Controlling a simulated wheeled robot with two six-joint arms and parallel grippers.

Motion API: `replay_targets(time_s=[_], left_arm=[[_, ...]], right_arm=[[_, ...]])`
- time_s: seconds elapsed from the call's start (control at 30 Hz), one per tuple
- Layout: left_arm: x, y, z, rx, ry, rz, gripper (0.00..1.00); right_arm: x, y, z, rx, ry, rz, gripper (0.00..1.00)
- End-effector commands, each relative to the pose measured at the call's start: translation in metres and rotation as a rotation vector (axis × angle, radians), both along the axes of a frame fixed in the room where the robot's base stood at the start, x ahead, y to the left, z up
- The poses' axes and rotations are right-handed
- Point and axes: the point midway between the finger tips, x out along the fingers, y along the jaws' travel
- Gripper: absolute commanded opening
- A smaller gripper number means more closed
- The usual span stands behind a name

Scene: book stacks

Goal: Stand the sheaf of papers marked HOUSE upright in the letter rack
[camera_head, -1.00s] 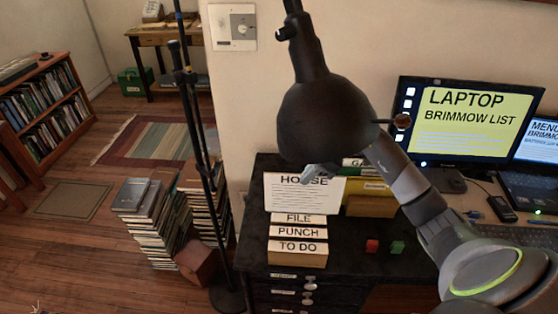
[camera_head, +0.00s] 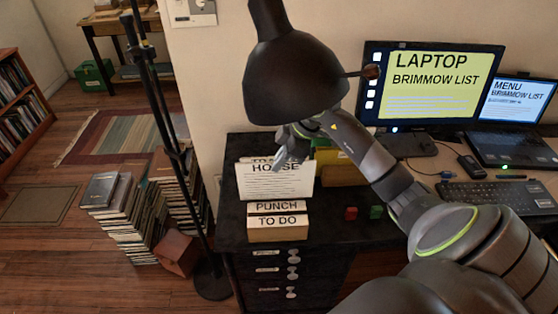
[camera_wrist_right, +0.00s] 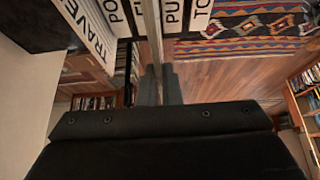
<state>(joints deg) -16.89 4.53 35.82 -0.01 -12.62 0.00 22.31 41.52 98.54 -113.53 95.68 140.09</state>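The sheaf of papers marked HOUSE (camera_head: 275,184) is upright, its printed face to the head camera. My right gripper (camera_head: 288,155) is shut on it near its top edge; in the wrist view the sheaf (camera_wrist_right: 155,45) shows edge-on between the fingers (camera_wrist_right: 158,86). The letter rack (camera_head: 278,235) stands on the black desk, with PUNCH and TO DO labels readable. The sheaf hides the FILE label in the head view. In the wrist view its edge lies between a partly seen label and the PU label. Whether its lower edge is inside a slot, I cannot tell. My left gripper is not in view.
A black lamp (camera_head: 292,78) hangs over the rack and near my right arm. A red cube (camera_head: 351,213) and a green cube (camera_head: 376,212) lie right of the rack. A monitor (camera_head: 432,85), laptop (camera_head: 510,122) and keyboard (camera_head: 497,196) stand farther right. Book stacks (camera_head: 128,215) stand on the floor at left.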

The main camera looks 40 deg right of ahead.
Motion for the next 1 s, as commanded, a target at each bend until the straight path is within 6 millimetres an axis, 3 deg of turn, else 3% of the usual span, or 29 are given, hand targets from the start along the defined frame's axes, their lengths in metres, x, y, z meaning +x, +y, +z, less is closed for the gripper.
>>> replay_targets(time_s=[0.27,1.0], left_arm=[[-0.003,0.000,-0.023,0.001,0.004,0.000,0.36],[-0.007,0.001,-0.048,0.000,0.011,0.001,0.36]], right_arm=[[0.000,0.000,-0.023,0.000,0.000,0.000,0.00],[0.000,0.000,-0.070,0.000,0.000,0.000,0.00]])
